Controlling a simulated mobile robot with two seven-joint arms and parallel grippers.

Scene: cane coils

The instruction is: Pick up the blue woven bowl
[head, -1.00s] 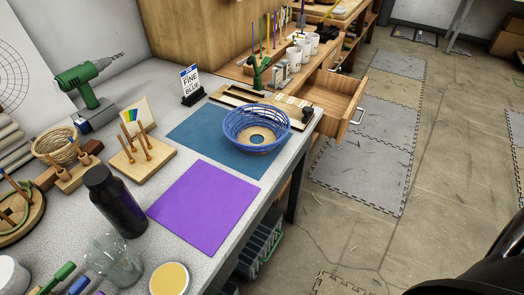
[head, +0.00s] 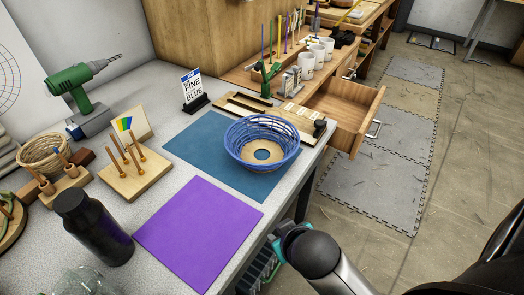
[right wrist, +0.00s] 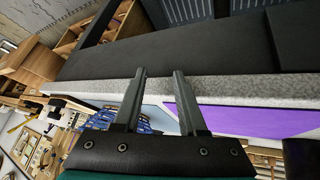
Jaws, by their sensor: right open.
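The blue woven bowl (head: 262,142) sits upright on the dark blue mat (head: 190,138) near the table's front edge. Its open weave shows a tan round base. My right gripper (head: 287,236) is beside the table's front edge, below the bowl in the head view and apart from it. In the right wrist view its two fingers (right wrist: 160,78) are spread and empty, and part of the blue bowl (right wrist: 156,122) shows behind them. My left gripper is not in view.
A purple mat (head: 198,232) lies left of my right arm. A black bottle (head: 92,228), peg stand (head: 135,180), small sign (head: 193,90) and green drill (head: 78,90) stand on the table. An open drawer (head: 350,112) juts out beyond the bowl.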

